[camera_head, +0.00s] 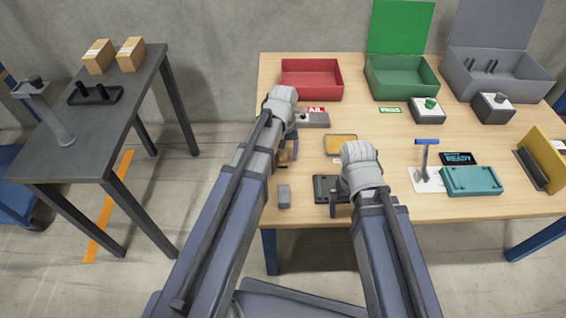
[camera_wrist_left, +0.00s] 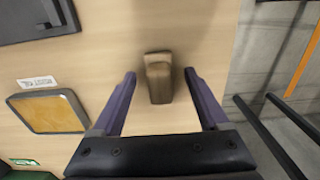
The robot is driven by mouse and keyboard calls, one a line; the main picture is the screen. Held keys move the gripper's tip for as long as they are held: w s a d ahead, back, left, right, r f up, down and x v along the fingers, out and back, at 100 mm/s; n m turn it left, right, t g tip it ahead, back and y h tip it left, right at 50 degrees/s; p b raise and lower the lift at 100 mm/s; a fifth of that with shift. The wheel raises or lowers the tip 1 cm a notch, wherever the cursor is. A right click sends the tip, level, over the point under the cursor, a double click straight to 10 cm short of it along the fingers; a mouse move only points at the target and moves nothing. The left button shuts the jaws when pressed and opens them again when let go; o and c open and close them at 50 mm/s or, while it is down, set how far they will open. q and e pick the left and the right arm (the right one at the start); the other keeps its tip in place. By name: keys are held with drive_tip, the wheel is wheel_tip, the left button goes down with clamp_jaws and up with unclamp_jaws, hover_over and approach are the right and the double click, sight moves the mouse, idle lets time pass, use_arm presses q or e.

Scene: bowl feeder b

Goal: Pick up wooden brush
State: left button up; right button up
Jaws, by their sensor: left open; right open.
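The wooden brush (camera_wrist_left: 160,82) is a small brown block on the table in the left wrist view, with a narrower body and a wider end. My left gripper (camera_wrist_left: 159,73) is open, with one purple finger on each side of it and visible gaps to both. In the head view the brush (camera_head: 287,154) is mostly hidden by my left gripper (camera_head: 280,150). My right gripper (camera_head: 343,198) is over the table's front part, by a black fixture; its fingers are largely hidden by its own arm.
A grey block (camera_head: 284,196) lies near the front edge. A black fixture (camera_head: 325,186) and a yellow-topped tray (camera_head: 340,143) are to the right. Red (camera_head: 311,92), green (camera_head: 401,90) and grey bins stand behind. The table's left edge is close to my left gripper.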

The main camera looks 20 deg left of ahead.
use_arm(q)
drive_tip(key=shift+f, duration=0.1)
clamp_jaws()
idle(0.6)
